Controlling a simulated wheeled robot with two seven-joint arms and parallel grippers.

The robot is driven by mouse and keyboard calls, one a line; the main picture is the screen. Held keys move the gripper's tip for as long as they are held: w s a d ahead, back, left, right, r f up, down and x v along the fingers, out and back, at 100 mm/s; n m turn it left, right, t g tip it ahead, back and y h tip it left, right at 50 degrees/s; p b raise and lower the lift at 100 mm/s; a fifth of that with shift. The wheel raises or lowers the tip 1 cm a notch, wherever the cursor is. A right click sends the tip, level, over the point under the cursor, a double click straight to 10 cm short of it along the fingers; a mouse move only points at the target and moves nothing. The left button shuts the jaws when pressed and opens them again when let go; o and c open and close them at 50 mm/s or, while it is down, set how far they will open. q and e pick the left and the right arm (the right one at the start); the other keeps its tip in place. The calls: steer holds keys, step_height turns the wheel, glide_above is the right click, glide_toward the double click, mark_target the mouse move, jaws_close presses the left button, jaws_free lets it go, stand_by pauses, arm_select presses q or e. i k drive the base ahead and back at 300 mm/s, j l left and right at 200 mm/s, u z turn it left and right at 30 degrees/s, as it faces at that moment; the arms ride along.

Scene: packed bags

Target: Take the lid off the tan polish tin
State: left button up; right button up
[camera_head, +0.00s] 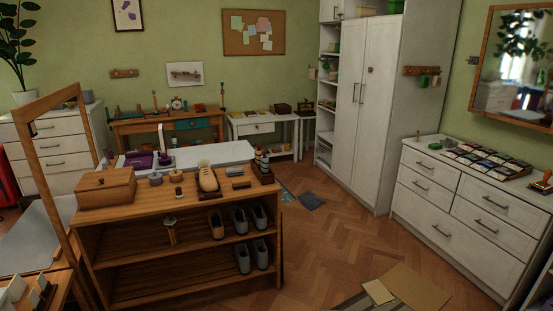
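Two small round tins, a left one (155,178) and a right one (176,177), sit side by side on top of the wooden shoe bench (135,205). Both look greyish and are very small in the picture. I cannot tell which is the tan polish tin, or whether a lid is on either. A smaller dark item (178,191) lies just in front of the right tin. Neither of my grippers is in view.
A wooden box (105,187) stands left of the tins, a tan shoe (208,180) and brushes (241,185) to the right. Flat cardboard (415,288) lies on the floor at front right. The middle floor is mostly clear.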

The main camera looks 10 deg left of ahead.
mark_target(175, 172)
steer(key=i+u, duration=0.25)
steer(key=u, duration=0.15)
steer(key=i+l+u, duration=0.15)
steer(key=u, duration=0.25)
steer(key=i+l+u, duration=0.5)
steer(key=u, duration=0.25)
steer(key=i+u, duration=0.2)
steer(key=i+l+u, duration=0.3)
steer(key=u, duration=0.15)
steer(key=i+l+u, duration=0.25)
steer(key=l+u, duration=0.15)
steer(key=i+l, duration=0.7)
steer(key=l, duration=0.2)
steer(key=i+l+u, duration=0.1)
steer(key=i+l, duration=0.25)
